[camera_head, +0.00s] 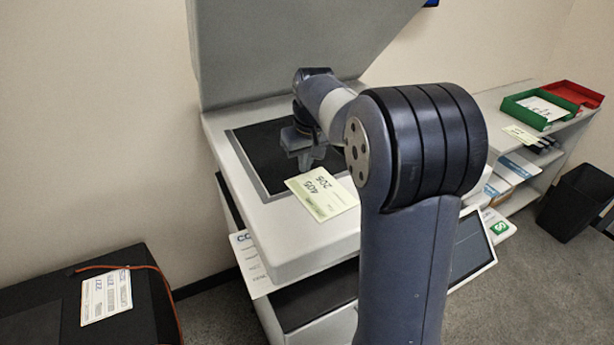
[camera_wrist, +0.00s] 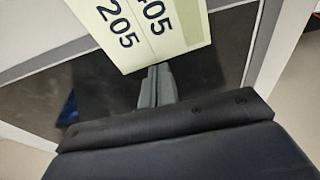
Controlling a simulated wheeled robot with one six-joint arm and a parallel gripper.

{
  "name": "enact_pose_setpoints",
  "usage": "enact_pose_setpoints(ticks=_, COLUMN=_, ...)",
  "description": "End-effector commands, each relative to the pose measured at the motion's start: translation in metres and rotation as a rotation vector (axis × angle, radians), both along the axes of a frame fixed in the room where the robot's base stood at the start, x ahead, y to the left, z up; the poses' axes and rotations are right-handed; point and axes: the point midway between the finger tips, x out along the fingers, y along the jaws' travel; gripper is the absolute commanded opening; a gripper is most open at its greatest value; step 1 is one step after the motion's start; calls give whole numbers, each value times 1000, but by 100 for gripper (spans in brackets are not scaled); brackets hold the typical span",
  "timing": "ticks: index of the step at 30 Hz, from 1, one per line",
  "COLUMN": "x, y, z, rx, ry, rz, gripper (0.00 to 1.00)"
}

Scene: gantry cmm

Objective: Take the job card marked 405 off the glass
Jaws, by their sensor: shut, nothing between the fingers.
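A pale yellow-green card (camera_head: 325,195) printed 405 and 205 lies on the white scanner's front rim, its far edge reaching the dark glass (camera_head: 258,145). In the wrist view the card (camera_wrist: 180,28) is at the top, with both numbers showing; I cannot tell if it is one card or two. My gripper (camera_head: 305,162) is over the glass, just behind the card. In the wrist view my gripper's fingers (camera_wrist: 157,75) are shut and empty, their tips close to the card's edge. I cannot tell if they touch it.
The scanner's grey raised lid (camera_head: 290,45) stands behind the glass. A shelf at the right holds a green tray (camera_head: 532,110) and a red tray (camera_head: 575,94). A black bin (camera_head: 577,205) stands beside it. Another card (camera_head: 106,297) lies on a black case at the lower left.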

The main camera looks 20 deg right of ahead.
Motion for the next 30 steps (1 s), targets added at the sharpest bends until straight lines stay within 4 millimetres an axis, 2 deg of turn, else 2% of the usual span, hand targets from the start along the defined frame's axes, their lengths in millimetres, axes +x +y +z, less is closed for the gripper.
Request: enact_pose_setpoints(ticks=30, x=-51, y=-10, z=0, rx=0, ry=0, rz=0, gripper=0)
